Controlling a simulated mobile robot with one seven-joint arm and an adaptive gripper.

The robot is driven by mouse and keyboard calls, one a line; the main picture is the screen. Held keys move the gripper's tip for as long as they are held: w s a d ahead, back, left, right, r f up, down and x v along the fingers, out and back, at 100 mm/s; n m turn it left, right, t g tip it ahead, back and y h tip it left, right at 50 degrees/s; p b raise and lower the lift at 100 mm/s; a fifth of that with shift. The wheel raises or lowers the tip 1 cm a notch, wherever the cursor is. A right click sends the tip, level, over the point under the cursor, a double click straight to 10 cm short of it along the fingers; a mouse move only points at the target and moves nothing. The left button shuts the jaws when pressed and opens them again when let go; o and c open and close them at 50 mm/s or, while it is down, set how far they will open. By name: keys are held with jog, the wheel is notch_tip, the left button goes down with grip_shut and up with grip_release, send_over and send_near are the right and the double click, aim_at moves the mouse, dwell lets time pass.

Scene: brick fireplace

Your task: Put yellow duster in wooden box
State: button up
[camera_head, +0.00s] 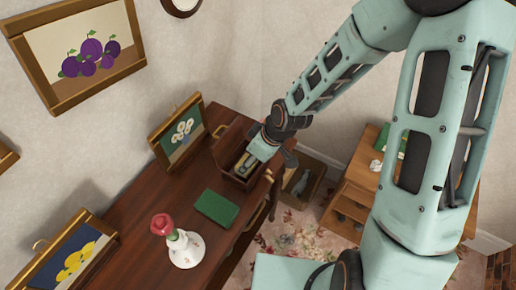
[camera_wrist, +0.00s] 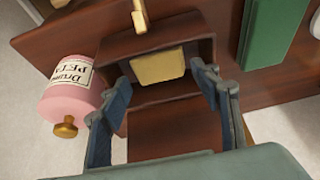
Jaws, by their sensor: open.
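The wooden box (camera_head: 228,172) stands open at the far end of the dark wooden table in the head view. In the wrist view its reddish-brown wall (camera_wrist: 190,28) is in front of my gripper. A flat, pale yellow piece, seemingly the yellow duster (camera_wrist: 158,65), lies inside the box against its far side. My gripper (camera_wrist: 165,98) is open, with its fingers spread to either side and nothing held between them. In the head view my gripper (camera_head: 247,162) is at the box, and its fingertips are hard to make out.
A green book (camera_head: 217,207) lies on the table (camera_head: 130,235), near a white vase (camera_head: 186,250) with a red flower. Framed pictures stand along the wall. A pink jar (camera_wrist: 68,103) is close to my left finger in the wrist view. A wooden shelf unit is at right.

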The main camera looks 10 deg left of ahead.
jog(key=p+v, duration=0.2)
jog(key=v, duration=0.6)
dwell(0.5)
